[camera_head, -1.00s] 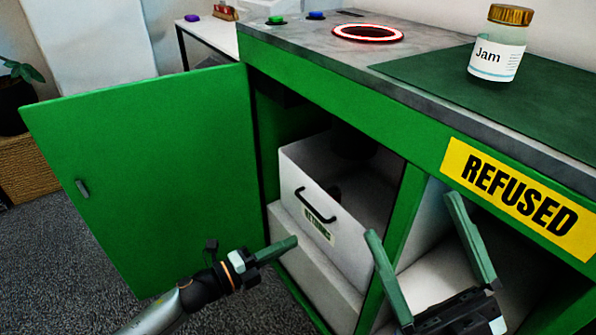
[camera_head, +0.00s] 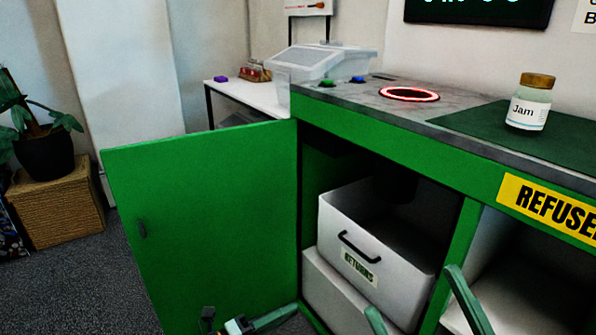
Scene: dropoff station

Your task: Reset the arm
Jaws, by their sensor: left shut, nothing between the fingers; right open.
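My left gripper (camera_head: 262,321) is at the bottom edge, low in front of the open green cabinet door. Its fingers are shut with nothing between them, and most of its arm is out of view. My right gripper (camera_head: 420,306) is at the bottom right, with its two green fingers spread apart and empty. It is in front of the cabinet, near the divider beside the white drawer. Its palm and arm are below the frame.
The green door (camera_head: 205,225) stands wide open at the left. A white drawer (camera_head: 395,275) labelled RETURNS sits in the cabinet. A jam jar (camera_head: 529,108) stands on the dark green mat (camera_head: 470,124), near a red-lit ring (camera_head: 409,94). A plant (camera_head: 45,150) stands on a wicker box at far left.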

